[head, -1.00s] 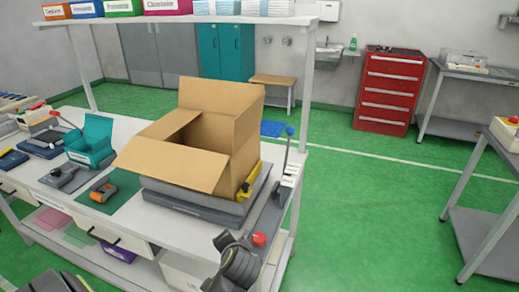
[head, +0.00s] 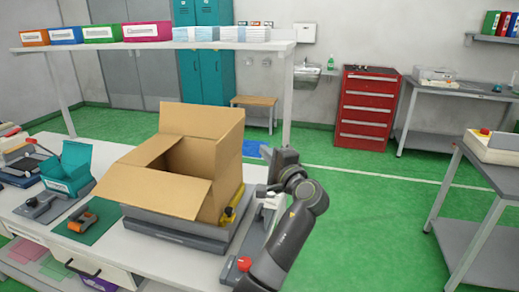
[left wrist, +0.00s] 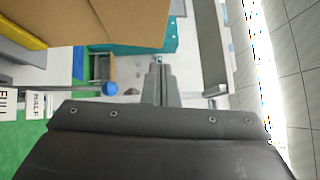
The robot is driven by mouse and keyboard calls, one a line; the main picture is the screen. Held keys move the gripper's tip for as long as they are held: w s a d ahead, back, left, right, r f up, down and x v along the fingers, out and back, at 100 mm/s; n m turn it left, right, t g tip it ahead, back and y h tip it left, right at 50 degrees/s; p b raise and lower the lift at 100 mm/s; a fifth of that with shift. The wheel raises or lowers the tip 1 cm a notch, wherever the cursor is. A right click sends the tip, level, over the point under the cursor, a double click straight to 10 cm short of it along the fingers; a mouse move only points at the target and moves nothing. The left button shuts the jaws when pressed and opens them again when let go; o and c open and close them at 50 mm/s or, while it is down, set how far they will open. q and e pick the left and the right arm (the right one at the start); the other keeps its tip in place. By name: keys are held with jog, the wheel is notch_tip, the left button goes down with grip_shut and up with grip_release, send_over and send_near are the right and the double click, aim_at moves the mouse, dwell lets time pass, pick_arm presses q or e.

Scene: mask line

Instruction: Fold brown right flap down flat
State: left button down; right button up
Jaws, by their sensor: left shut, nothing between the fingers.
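The open brown carton (head: 205,205) stands on a grey platform on the white bench in the head view. Its back flap (head: 195,118) stands up and its front flap (head: 150,188) slopes outward toward me. The right flap (head: 230,142) stands upright, in line with the right wall. My left gripper (head: 266,189) is just right of the carton, apart from it, shut and empty. Its closed fingers (left wrist: 158,80) show in the left wrist view, with brown cardboard (left wrist: 90,20) at the upper left. My right gripper is not in view.
A teal box (head: 68,168) and an orange-and-grey tool (head: 82,222) lie left of the carton. A shelf (head: 150,45) with coloured bins spans the bench's back. A red knob (head: 244,264) is near the bench's front right. Green floor lies open to the right.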

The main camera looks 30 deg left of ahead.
pick_arm(q)
jog(key=p+x, duration=0.1)
jog(key=x, duration=0.2)
jog(key=s+p+x, duration=0.1)
jog(key=p+x, duration=0.1)
jog(key=x, duration=0.2)
jog(key=a+p+x, duration=0.1)
jog(key=x, duration=0.2)
jog(key=shift+s+a+r, duration=0.15)
jog(key=shift+s+r, duration=0.05)
jog(key=shift+s, duration=0.1)
jog(key=shift+s+a+p, duration=0.2)
jog(key=shift+a+p, duration=0.1)
jog(key=shift+a, duration=0.15)
jog(key=shift+f, duration=0.1)
jog(key=shift+a, duration=0.1)
